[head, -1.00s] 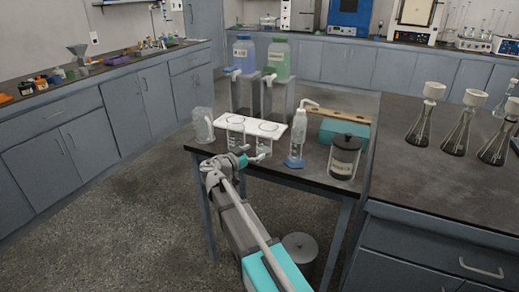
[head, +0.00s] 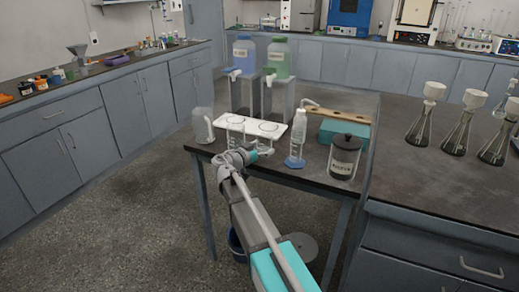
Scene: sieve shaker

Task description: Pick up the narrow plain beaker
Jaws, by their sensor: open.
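My gripper (head: 262,150) is at the front edge of the small dark table, just in front of the white rack. It is open, and its fingers are small and partly hidden by the wrist. Clear graduated glassware (head: 235,138) shows under the white rack, partly hidden by the rack and my arm. A tall clear vessel with a handle (head: 202,123) stands at the table's left end, apart from my gripper. I cannot tell for sure which glass is the narrow plain beaker. I see nothing held.
The white rack (head: 285,128) has two round openings. Behind are two carboys on stands, blue (head: 244,55) and green (head: 278,60). Flasks (head: 456,132) stand on the right bench.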

